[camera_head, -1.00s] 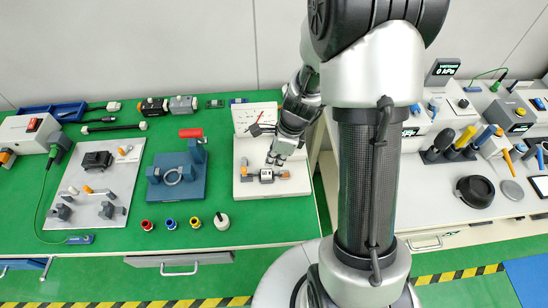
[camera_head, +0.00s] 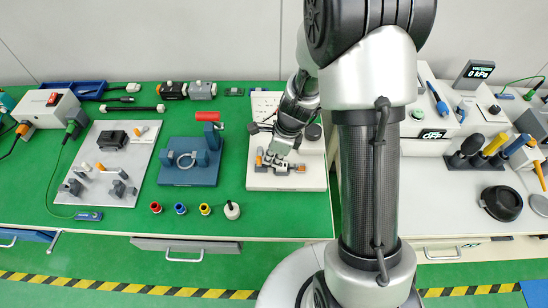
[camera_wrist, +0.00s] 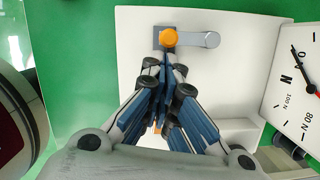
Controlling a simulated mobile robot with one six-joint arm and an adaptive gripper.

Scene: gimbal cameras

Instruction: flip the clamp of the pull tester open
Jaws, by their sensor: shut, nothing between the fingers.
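The pull tester is a white base plate (camera_head: 255,182) with a dial panel at its back. The dial (camera_wrist: 300,85) shows at the right of the wrist view. At the plate's left, a clamp (camera_head: 258,162) has an orange part and grey metal. In the wrist view its round orange knob (camera_wrist: 169,38) sits beside a grey lever (camera_wrist: 205,40) lying to the right. My gripper (camera_wrist: 168,62) is shut and empty, its fingertips just below the knob in that view. I cannot tell whether they touch it. Fingers hide the area below.
Another orange-tipped grey fitting (camera_head: 299,168) lies at the plate's right. A blue fixture with a red handle (camera_head: 190,170) stands to the left. Several small coloured connectors (camera_head: 181,208) stand in front. A grey board (camera_head: 105,175) with parts lies further left.

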